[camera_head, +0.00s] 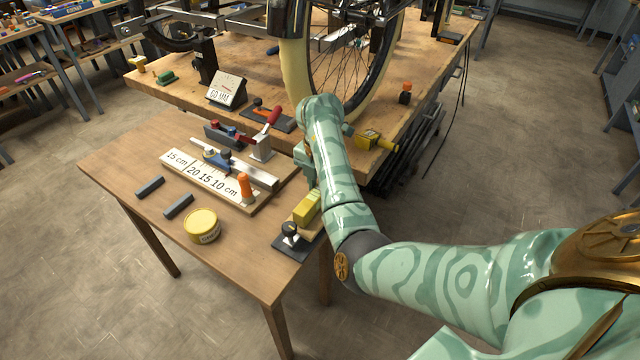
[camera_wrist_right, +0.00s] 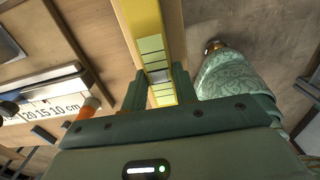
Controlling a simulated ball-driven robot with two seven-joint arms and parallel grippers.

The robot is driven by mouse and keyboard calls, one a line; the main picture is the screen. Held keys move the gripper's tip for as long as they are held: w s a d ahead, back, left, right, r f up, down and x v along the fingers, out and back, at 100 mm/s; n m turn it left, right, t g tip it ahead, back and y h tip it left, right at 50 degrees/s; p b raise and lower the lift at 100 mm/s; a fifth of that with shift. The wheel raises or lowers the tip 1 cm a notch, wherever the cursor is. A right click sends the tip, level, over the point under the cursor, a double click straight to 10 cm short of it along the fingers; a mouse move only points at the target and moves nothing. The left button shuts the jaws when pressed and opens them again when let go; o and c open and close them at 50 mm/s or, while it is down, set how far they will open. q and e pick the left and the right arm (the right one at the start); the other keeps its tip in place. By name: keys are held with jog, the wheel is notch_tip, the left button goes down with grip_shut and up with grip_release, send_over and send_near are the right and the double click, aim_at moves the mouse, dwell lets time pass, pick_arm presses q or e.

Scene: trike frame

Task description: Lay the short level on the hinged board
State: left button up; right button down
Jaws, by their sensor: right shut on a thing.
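The short yellow level (camera_head: 307,207) is at the right edge of the small wooden table, above a narrow wooden strip that I take as the hinged board (camera_head: 301,227). Whether it touches the wood is unclear. In the right wrist view the level (camera_wrist_right: 144,25), with pale green marks, runs between the fingers of my right gripper (camera_wrist_right: 158,92). That gripper is shut on it. In the head view my right arm hides most of the gripper and the level's far end. My left gripper is not in view.
A scale board (camera_head: 205,180) with an orange peg (camera_head: 245,186) lies left of the level. A yellow tin (camera_head: 202,226) and two dark bars (camera_head: 179,206) sit near the front. A red-handled clamp (camera_head: 262,146) stands behind. The workbench (camera_head: 260,75) carries a wheel.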

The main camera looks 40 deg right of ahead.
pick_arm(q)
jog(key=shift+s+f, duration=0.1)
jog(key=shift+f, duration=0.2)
pick_arm(e)
jog(key=shift+f, duration=0.45)
jog(key=c, duration=1)
grip_release()
pick_arm(q)
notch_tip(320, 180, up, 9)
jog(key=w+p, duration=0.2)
jog(key=p, duration=0.6)
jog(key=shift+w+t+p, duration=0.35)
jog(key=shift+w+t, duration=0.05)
pick_arm(e)
notch_tip(320, 180, up, 16)
jog(key=shift+r, duration=0.15)
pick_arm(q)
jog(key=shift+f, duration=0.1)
